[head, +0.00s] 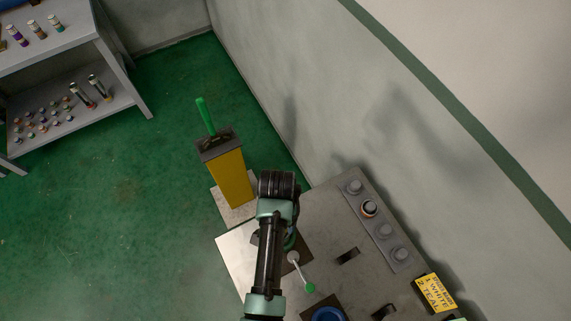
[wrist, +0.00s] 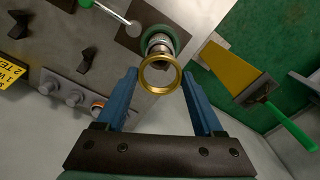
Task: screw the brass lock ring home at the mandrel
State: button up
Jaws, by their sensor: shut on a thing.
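The brass lock ring (wrist: 145,82) is between the tips of my gripper's blue fingers (wrist: 160,78) in the wrist view. My gripper is shut on it. The mandrel (wrist: 157,43), a grey metal cylinder with a green collar at its base, shows just beyond the ring. The ring overlaps the mandrel's near end in the picture; I cannot tell whether it is threaded on or just in front of it. In the head view my own arm hides the gripper, ring and most of the mandrel.
The grey bench (head: 330,250) carries a row of round knobs (head: 383,230), black switches (head: 348,256), a green-tipped lever (head: 309,287) and a yellow sign (head: 436,292). A yellow post with a green handle (head: 228,178) stands beside it. Shelves (head: 70,50) stand far left; the wall is close on the right.

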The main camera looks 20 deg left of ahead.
jog(key=shift+a, duration=0.1)
jog(key=shift+w, duration=0.15)
jog(key=shift+r, duration=0.1)
jog(key=shift+f+b, duration=1.1)
jog(key=shift+f, duration=0.9)
jog(key=shift+f+b, duration=0.8)
jog(key=shift+f, duration=0.75)
dwell(0.6)
jog(key=o, duration=1.3)
jog(key=shift+o, duration=0.2)
notch_tip(320, 180, up, 13)
jog(key=b, duration=0.1)
jog(key=shift+b, duration=0.35)
